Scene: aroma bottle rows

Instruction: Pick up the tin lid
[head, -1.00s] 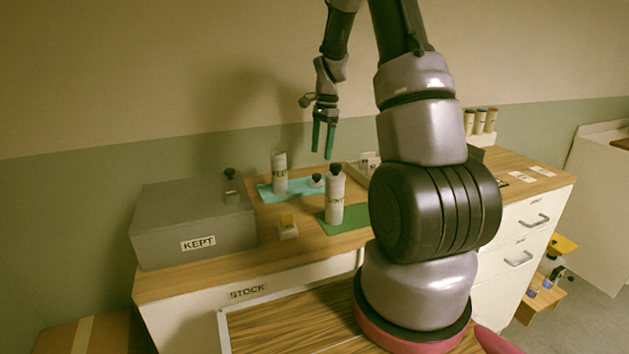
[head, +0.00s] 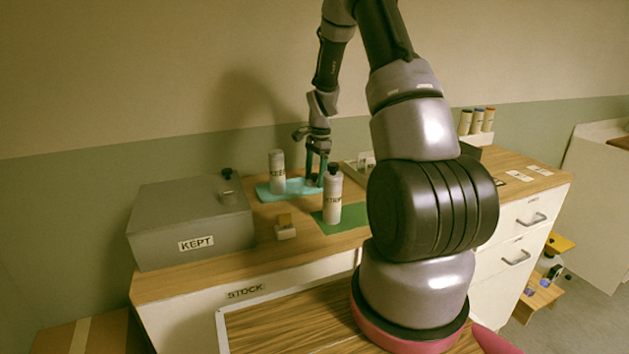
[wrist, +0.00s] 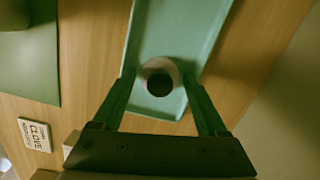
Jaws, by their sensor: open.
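The tin lid (wrist: 146,70), a pale round disc with a dark knob, lies on the teal tray (wrist: 143,30) near one end in the wrist view. My gripper (wrist: 160,82) is open above it, with one green finger on each side of the lid. No contact shows. In the head view my gripper (head: 316,174) points straight down over the right part of the teal tray (head: 265,193); its fingers largely hide the lid there. A pale cylindrical tin (head: 277,172) stands upright on the same tray, to the left.
A white bottle with a black cap (head: 333,200) stands on a green mat (head: 350,215) in front of my gripper. A grey box marked KEPT (head: 170,210) is at left. A small block (head: 285,232) sits in front. A CLOVE card (wrist: 35,134) lies beside the tray.

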